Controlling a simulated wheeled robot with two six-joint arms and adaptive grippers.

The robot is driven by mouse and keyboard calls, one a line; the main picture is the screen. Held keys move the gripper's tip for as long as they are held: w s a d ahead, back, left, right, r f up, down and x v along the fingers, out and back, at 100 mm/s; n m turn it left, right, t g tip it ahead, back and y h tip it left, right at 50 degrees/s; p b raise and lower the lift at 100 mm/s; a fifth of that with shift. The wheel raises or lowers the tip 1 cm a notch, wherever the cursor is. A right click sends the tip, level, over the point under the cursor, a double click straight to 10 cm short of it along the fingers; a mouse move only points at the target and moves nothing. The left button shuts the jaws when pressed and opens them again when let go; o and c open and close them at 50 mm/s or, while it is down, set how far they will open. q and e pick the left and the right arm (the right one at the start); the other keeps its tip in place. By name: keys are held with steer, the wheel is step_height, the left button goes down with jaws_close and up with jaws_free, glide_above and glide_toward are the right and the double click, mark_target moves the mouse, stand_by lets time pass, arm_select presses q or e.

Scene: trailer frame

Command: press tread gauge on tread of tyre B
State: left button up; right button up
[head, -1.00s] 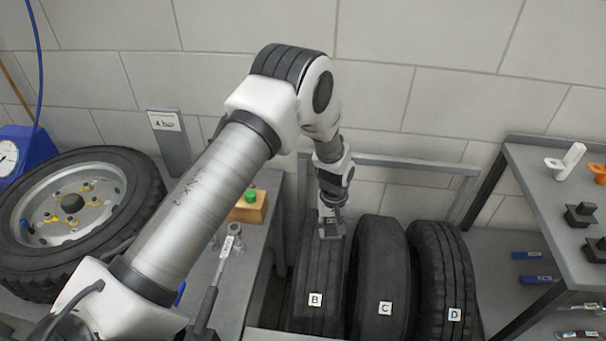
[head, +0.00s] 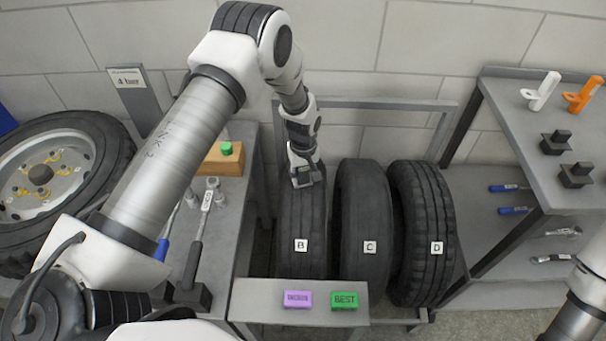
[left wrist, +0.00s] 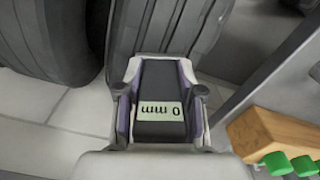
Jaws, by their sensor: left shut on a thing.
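Tyre B (head: 303,225) stands upright in a rack, leftmost of three, with a white B label on its tread. My left gripper (head: 305,172) is at the top of its tread, shut on the tread gauge.
Tyres C (head: 365,220) and D (head: 425,220) stand close to the right of B. A front ledge holds a purple tag (head: 298,299) and a green BEST tag (head: 344,301). A bench with a wooden block (head: 223,160) is left; shelves (head: 520,150) are right.

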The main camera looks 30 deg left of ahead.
mark_target(303, 183)
arm_select(q)
steer(key=shift+f+b, duration=0.4)
steer(key=shift+f, duration=0.2)
stand_by(0.6)
steer(key=shift+s+f, duration=0.1)
stand_by(1.4)
step_height(303, 183, up, 6)
steer(key=p, duration=0.4)
stand_by(0.4)
